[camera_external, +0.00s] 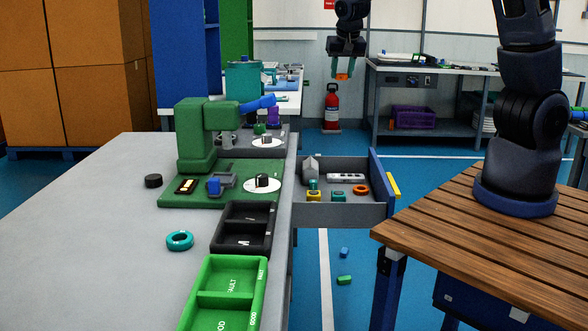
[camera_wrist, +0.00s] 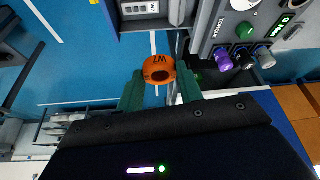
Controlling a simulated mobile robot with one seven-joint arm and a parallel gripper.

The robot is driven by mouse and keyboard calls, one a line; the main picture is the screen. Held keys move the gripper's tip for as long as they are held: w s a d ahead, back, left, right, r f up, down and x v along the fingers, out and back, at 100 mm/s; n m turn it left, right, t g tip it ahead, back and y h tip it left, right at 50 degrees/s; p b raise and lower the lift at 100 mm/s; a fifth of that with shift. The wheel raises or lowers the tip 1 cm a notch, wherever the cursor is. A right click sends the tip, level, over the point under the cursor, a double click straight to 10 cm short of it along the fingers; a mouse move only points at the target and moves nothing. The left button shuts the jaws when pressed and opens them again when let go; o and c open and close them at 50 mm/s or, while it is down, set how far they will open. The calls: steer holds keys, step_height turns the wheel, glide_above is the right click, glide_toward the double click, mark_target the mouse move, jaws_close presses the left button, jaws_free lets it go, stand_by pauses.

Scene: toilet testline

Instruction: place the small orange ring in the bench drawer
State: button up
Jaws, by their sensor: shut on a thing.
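My gripper (camera_external: 343,68) is shut on a small orange ring (camera_external: 342,76), high up beyond the drawer in the external view. In the wrist view the ring (camera_wrist: 158,70) sits between the green fingertips (camera_wrist: 160,82), with dark lettering on its side. The bench drawer (camera_external: 340,211) is pulled out from the right side of the grey bench. It holds another orange ring (camera_external: 361,189), yellow and teal pieces, a grey pointed block and a white strip. Part of the drawer (camera_wrist: 122,21) shows at the top of the wrist view, apart from the held ring.
A green press (camera_external: 195,135) and black tray (camera_external: 245,228) stand on the bench, with a green tray (camera_external: 225,290) in front. A teal ring (camera_external: 180,240) lies left of them. A wooden table (camera_external: 480,225) is at right. Small blue and green pieces lie on the floor.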

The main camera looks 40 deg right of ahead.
step_height(320, 180, down, 39)
steer(key=shift+r, duration=0.2)
stand_by(1.4)
steer(key=shift+f, duration=0.1)
steer(key=o, duration=1)
steer(key=shift+c, duration=0.2)
